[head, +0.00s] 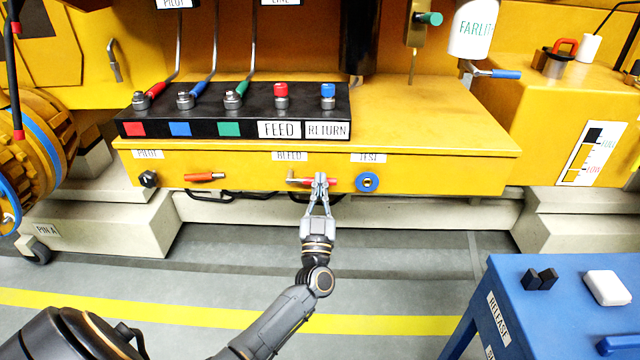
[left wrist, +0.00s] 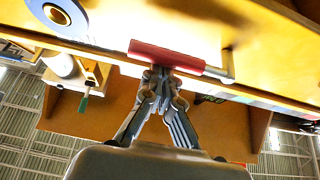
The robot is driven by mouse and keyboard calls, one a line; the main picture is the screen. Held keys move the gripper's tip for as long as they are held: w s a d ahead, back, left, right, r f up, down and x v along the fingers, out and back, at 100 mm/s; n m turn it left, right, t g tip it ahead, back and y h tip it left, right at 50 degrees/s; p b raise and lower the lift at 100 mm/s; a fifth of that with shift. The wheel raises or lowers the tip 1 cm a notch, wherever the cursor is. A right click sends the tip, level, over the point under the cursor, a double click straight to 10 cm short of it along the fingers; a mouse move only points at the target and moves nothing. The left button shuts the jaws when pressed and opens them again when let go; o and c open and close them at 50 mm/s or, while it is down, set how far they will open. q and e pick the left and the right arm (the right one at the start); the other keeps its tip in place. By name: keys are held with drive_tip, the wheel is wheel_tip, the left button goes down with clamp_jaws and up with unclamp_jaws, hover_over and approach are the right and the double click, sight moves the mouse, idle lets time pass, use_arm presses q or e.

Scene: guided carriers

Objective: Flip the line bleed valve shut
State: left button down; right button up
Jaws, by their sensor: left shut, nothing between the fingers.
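The bleed valve has a red lever (head: 304,181) lying about level on the front face of the yellow block, under the BLEED label (head: 290,156). My left gripper (head: 320,180) is shut and empty, with its fingertips at the right part of the lever and hiding some of it. In the left wrist view the closed fingertips (left wrist: 162,78) are right at the red sleeve (left wrist: 165,57); I cannot tell whether they touch it. The lever's bare metal end (left wrist: 228,68) also shows there. My right gripper is not in view.
An orange lever (head: 205,177) and a black knob (head: 148,179) sit left of the bleed valve; a blue ringed TEST port (head: 367,182) sits right of it. A blue table (head: 570,275) is at lower right. Open floor lies below.

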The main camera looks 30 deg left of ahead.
use_arm(q)
drive_tip(key=shift+f+m+h, duration=0.25)
drive_tip(key=shift+m+h, duration=0.15)
drive_tip(key=shift+m, duration=0.4)
drive_tip(key=s+a+f+m+g+h+p, duration=0.1)
drive_tip(key=a+f+m+h+p, duration=0.2)
drive_tip(key=m, duration=0.8)
drive_tip(key=s+a+f+m+g+h+p, duration=0.2)
drive_tip(key=f+m+h+p, duration=0.3)
drive_tip(key=m, duration=0.6)
drive_tip(key=shift+s+a+h+p, duration=0.3)
drive_tip(key=shift+a+h+p, duration=0.15)
drive_tip(key=shift+h+p, duration=1)
